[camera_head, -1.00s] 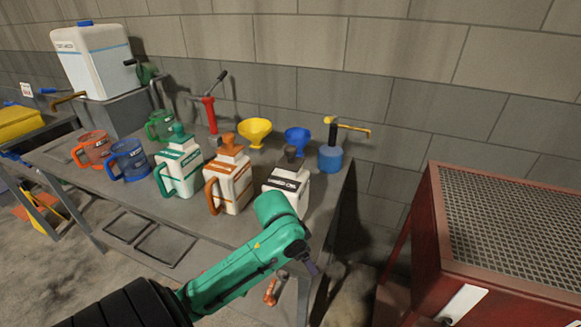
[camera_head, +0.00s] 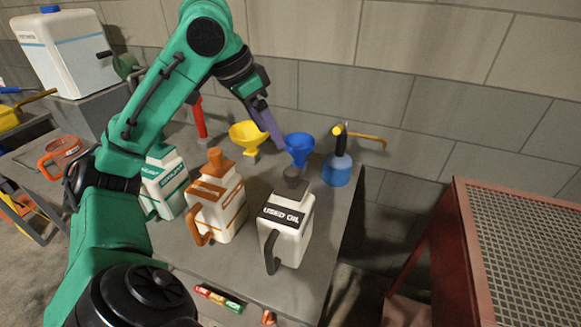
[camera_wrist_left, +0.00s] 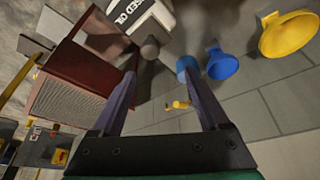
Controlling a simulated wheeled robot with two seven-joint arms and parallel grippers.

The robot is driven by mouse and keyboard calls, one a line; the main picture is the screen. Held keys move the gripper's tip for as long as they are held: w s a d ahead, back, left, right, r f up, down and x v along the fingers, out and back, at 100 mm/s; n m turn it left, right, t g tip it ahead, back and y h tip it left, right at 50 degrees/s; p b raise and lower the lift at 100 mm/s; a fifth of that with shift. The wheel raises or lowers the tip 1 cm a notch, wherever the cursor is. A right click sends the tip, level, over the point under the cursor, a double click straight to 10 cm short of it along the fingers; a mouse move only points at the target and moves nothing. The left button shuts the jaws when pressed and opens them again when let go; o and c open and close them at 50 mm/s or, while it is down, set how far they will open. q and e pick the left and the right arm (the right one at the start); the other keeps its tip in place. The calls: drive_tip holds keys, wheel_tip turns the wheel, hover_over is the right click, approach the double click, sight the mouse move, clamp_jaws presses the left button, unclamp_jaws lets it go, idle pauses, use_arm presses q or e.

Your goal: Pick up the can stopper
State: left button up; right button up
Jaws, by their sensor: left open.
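The white can labelled USED OIL (camera_head: 285,232) stands upright on the bench, with a dark grey stopper (camera_head: 291,175) seated in its top. In the left wrist view the stopper (camera_wrist_left: 150,48) shows near the top centre, and part of the can (camera_wrist_left: 138,14) is at the upper edge. My left gripper (camera_head: 276,138) is open and empty, above and behind the stopper. In the left wrist view its two fingers (camera_wrist_left: 160,74) are spread, with the stopper beyond the tips and between their lines. My right gripper is not in view.
An orange-striped can (camera_head: 217,203) stands left of the used oil can. A yellow funnel (camera_head: 247,136), blue funnel (camera_head: 299,146) and blue sprayer (camera_head: 338,170) stand close behind. A red cabinet with a mesh top (camera_head: 530,235) is at right. My arm hides the bench's left part.

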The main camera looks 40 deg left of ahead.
sight(290, 171)
use_arm(q)
drive_tip(key=d+f, duration=0.2)
drive_tip(key=f, duration=0.1)
drive_tip(key=d+f+b, duration=0.1)
drive_tip(key=f, duration=0.1)
drive_tip(key=shift+w+f, duration=0.2)
drive_tip(key=shift+f, duration=0.05)
drive_tip(key=shift+w+a+f, duration=0.1)
drive_tip(key=shift+w+f, duration=0.3)
drive_tip(key=shift+f, duration=0.25)
drive_tip(key=shift+w+a+f, duration=0.1)
drive_tip(key=shift+w+f, duration=0.3)
drive_tip(key=shift+f, duration=0.2)
drive_tip(key=p+x, duration=0.1)
drive_tip(key=x, duration=0.3)
drive_tip(key=shift+f, duration=0.1)
drive_tip(key=shift+d+f, duration=0.1)
drive_tip(key=shift+f, duration=0.05)
drive_tip(key=shift+c, duration=0.6)
drive_tip(key=shift+w, duration=0.1)
drive_tip(key=c, duration=1)
clamp_jaws()
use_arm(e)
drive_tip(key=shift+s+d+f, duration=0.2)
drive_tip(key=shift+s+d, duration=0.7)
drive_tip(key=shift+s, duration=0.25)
